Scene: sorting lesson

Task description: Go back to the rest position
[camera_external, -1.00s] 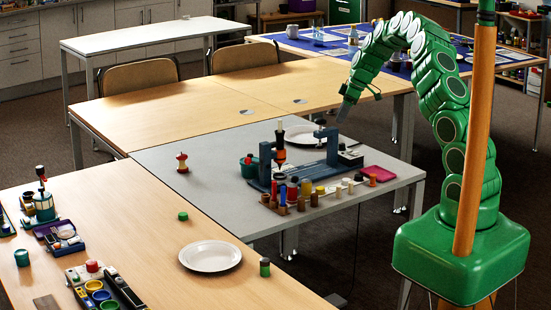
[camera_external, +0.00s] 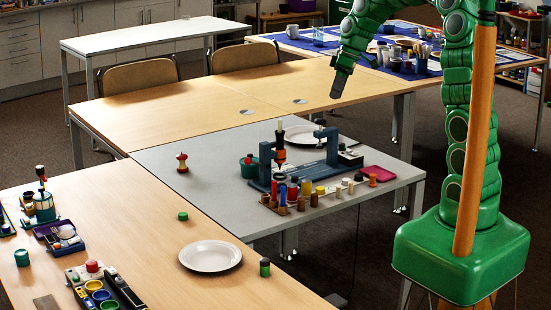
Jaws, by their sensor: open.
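My green arm rises from its base at the right, and its upper part leaves the top of the picture. My gripper (camera_external: 336,92) hangs at the upper middle, above the far side of the grey table (camera_external: 212,207). It points down, is open, and I see nothing held in it. It is apart from the blue clamp-like stand (camera_external: 264,165) below it. The white plate (camera_external: 303,134) behind that stand is partly hidden by it.
Several small coloured pieces (camera_external: 292,190) stand in front of the stand, beside a pink tray (camera_external: 378,173). An apple core (camera_external: 182,163) sits at left. A white plate (camera_external: 210,257) lies on the near wooden table. A wooden pole (camera_external: 475,150) stands before my arm.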

